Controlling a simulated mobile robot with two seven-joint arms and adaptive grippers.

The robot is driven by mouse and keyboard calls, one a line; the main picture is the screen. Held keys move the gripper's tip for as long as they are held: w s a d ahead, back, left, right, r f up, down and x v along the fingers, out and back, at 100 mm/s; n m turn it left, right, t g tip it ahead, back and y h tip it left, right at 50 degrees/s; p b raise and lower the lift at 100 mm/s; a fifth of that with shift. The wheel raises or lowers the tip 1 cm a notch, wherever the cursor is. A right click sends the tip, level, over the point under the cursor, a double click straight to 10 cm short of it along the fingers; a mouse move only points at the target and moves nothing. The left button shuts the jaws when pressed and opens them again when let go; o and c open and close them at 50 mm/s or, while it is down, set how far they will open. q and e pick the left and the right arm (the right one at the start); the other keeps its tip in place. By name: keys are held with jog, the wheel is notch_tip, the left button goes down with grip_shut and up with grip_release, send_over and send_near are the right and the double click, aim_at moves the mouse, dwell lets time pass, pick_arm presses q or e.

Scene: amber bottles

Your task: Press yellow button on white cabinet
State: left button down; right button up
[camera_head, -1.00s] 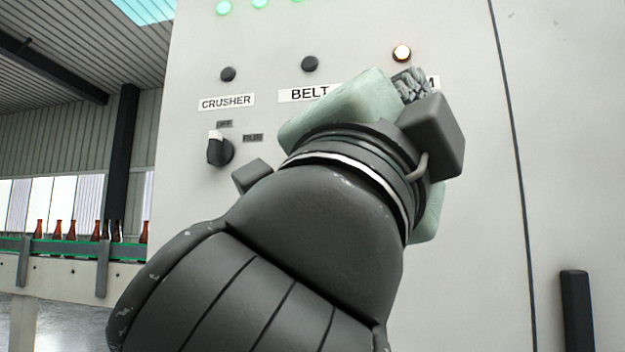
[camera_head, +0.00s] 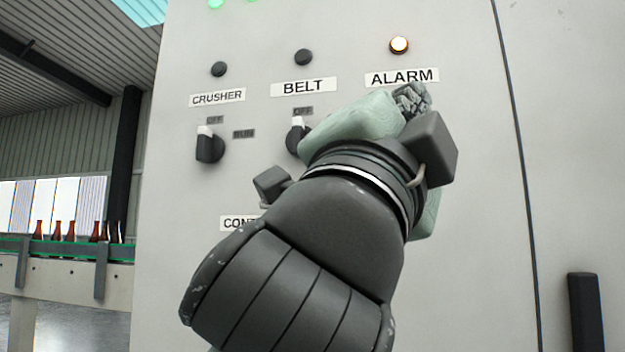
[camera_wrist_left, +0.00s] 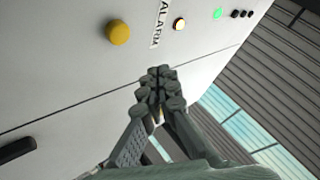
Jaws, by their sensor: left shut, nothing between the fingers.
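The white cabinet (camera_head: 480,200) fills most of the head view. The yellow button (camera_wrist_left: 118,34) shows in the left wrist view as a round knob on the cabinet face, beside the ALARM label (camera_wrist_left: 159,24). In the head view the button is hidden behind my left gripper (camera_head: 412,98), whose fingertips lie just below the ALARM label (camera_head: 402,77). In the wrist view my left gripper (camera_wrist_left: 160,82) is shut and empty, with its fingertips apart from the button in the picture. I cannot tell the depth gap to the panel. My right gripper is not in view.
A lit lamp (camera_head: 399,45) sits above ALARM. CRUSHER and BELT columns have dark lamps and black-and-white rotary switches, including the crusher switch (camera_head: 209,145). A black handle (camera_head: 586,312) stands at the lower right. Amber bottles (camera_head: 71,230) stand on a conveyor (camera_head: 60,250) at left.

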pick_arm(q)
jog(key=w+d, duration=0.1)
jog(key=w, duration=0.4)
jog(key=shift+w+d, duration=0.3)
jog(key=shift+w, duration=0.1)
jog(key=shift+w, duration=0.15)
dwell(1.0)
jog(key=shift+w+d, duration=0.15)
jog(key=shift+w, duration=0.1)
jog(key=shift+w+d, duration=0.1)
jog(key=shift+w, duration=0.35)
dwell(0.7)
jog(key=shift+s, duration=0.15)
jog(key=shift+s+a, duration=0.25)
jog(key=shift+s, duration=0.45)
jog(key=shift+s+a, duration=0.25)
jog(key=shift+s, duration=0.55)
jog(key=shift+s+a, duration=0.2)
jog(key=shift+s, duration=0.6)
jog(key=shift+s+a, duration=0.25)
jog(key=shift+s, duration=0.55)
